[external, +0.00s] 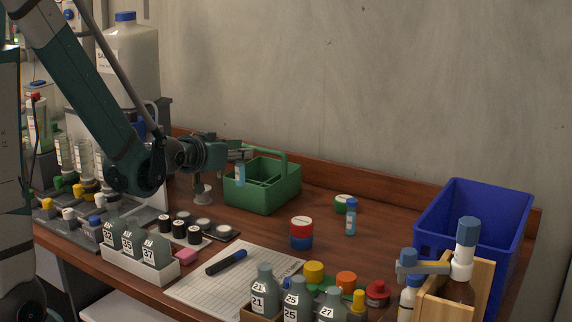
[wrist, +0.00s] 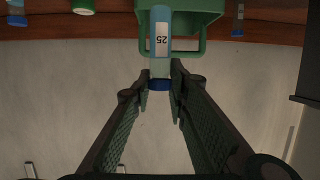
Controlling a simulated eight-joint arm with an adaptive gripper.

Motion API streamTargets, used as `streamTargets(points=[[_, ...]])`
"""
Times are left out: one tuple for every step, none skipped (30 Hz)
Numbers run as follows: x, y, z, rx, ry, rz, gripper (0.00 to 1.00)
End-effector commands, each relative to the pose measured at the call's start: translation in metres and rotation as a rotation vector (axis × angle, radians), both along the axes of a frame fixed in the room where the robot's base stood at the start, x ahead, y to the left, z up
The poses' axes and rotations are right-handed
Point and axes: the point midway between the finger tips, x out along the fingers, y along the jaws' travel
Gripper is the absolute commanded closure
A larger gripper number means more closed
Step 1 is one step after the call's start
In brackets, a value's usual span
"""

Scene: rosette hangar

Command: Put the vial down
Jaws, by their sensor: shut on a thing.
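The vial (wrist: 159,40) has a pale body, a white and blue label reading 25 and a blue cap. My gripper (wrist: 160,84) is shut on it at the cap end. In the external view my gripper (external: 243,153) holds the vial (external: 240,175) upright in front of the left part of the green caddy (external: 277,196). Whether the vial's lower end is inside the caddy or in front of it, I cannot tell. The caddy (wrist: 198,22) is behind the vial in the wrist view.
A blue bin (external: 470,235) stands at the right. Bottles and a notepad (external: 235,283) fill the front.

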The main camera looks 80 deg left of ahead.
Motion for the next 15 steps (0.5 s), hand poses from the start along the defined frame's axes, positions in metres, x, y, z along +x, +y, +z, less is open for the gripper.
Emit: streamTargets(points=[[-0.008, 0.006, -0.003, 0.000, 0.000, 0.014, 0.95], [-0.013, 0.009, -0.004, 0.000, 0.000, 0.020, 0.95], [-0.018, 0.012, -0.005, 0.000, 0.000, 0.028, 0.95], [-0.021, 0.014, -0.006, 0.000, 0.000, 0.034, 0.95], [-0.023, 0.016, -0.006, 0.000, 0.000, 0.038, 0.95], [-0.026, 0.018, -0.007, 0.001, 0.000, 0.042, 0.95], [-0.028, 0.019, -0.008, 0.000, 0.000, 0.045, 0.95], [-0.030, 0.020, -0.008, 0.000, 0.000, 0.047, 0.95], [-0.031, 0.021, -0.008, 0.001, 0.000, 0.050, 0.95], [-0.032, 0.021, -0.009, 0.000, 0.000, 0.051, 0.95], [-0.033, 0.022, -0.009, 0.001, 0.000, 0.052, 0.95], [-0.033, 0.022, -0.009, 0.001, 0.000, 0.053, 0.95], [-0.033, 0.022, -0.009, 0.001, 0.000, 0.053, 0.95], [-0.033, 0.022, -0.009, 0.001, 0.000, 0.053, 0.95], [-0.033, 0.022, -0.009, 0.001, 0.000, 0.053, 0.95]])
